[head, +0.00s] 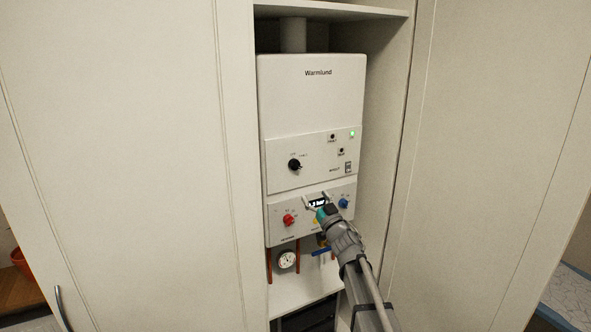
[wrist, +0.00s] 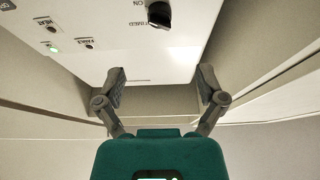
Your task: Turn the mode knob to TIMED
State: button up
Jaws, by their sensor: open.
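The black mode knob (head: 294,164) sits on the upper panel of the white Warmlund boiler (head: 313,95), with small lettering above it. In the wrist view the knob (wrist: 159,14) is at the top edge, partly cut off, with the words ON and TIMED upside down beside it. I cannot tell surely which mark its pointer faces. My gripper (head: 317,199) is open and empty, in front of the lower panel, below and right of the knob in the head view. Its two spread fingers also show in the wrist view (wrist: 160,82), apart from the knob.
Below are a red knob (head: 289,220), a blue knob (head: 343,203) and a display partly behind my gripper. A gauge (head: 286,259) and pipes hang underneath. A green light (head: 352,133) glows. Cabinet panels (head: 130,150) close in both sides of the boiler.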

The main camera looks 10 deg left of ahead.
aim_at(295, 168)
jog(key=p+x, duration=0.4)
jog(key=x, duration=0.9)
jog(key=shift+w+p, duration=0.1)
jog(key=shift+p, duration=0.3)
jog(key=c, duration=1)
jog(key=shift+a, duration=0.2)
jog(key=shift+c, duration=0.8)
jog(key=shift+d, duration=0.15)
